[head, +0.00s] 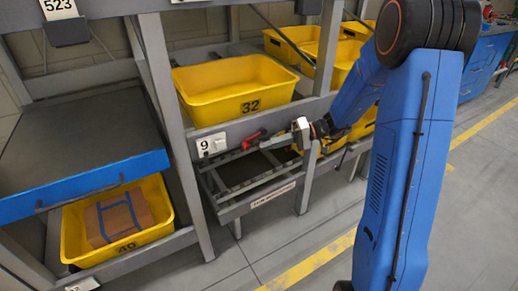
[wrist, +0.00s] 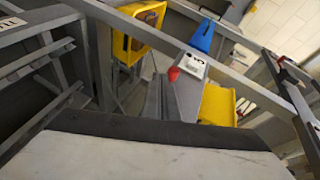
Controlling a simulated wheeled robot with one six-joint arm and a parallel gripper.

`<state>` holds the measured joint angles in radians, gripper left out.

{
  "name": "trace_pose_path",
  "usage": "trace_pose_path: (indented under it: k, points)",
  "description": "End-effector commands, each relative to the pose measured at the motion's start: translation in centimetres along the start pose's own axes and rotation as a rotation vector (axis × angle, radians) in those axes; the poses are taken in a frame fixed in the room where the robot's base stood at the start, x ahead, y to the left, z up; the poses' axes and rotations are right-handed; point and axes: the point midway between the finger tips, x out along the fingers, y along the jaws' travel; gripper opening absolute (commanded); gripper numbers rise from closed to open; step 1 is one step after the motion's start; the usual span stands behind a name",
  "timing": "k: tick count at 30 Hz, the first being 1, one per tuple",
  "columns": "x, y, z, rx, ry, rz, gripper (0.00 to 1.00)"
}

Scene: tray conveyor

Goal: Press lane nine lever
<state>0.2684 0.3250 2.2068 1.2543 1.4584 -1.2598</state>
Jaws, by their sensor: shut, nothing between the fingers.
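The lane nine lever is a red handle (head: 251,140) beside a white plate marked 9 (head: 203,145), on the grey rail under bin 32. In the wrist view the red lever end (wrist: 173,74) shows next to the white plate (wrist: 195,63), beyond my gripper. My gripper (head: 291,135) is shut and empty, to the right of the lever in the head view. It appears apart from the lever, though the exact gap is hard to tell. My gripper's pale and dark body (wrist: 150,140) fills the bottom of the wrist view.
A yellow bin marked 32 (head: 232,104) stands on the shelf above the lever. An empty roller lane (head: 250,184) lies below it. A grey post (head: 171,110) rises to the left. Bin 40 (head: 72,222) holds a cardboard box. The floor at front is clear.

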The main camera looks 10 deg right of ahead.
Motion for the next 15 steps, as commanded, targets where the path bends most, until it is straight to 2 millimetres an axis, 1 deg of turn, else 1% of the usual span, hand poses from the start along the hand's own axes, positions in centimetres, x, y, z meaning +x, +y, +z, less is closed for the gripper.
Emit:
trace_pose_path:
  k: [1,3,12,15]
  points:
    - [-1.1,0.1,-0.1,0.0,0.004,0.002,0.0]
    - [-2.4,0.1,-0.1,0.001,0.003,0.002,0.0]
    - [-8.2,0.1,-0.1,0.0,0.003,0.001,0.0]
    - [-9.9,0.1,0.0,0.001,0.002,0.002,0.0]
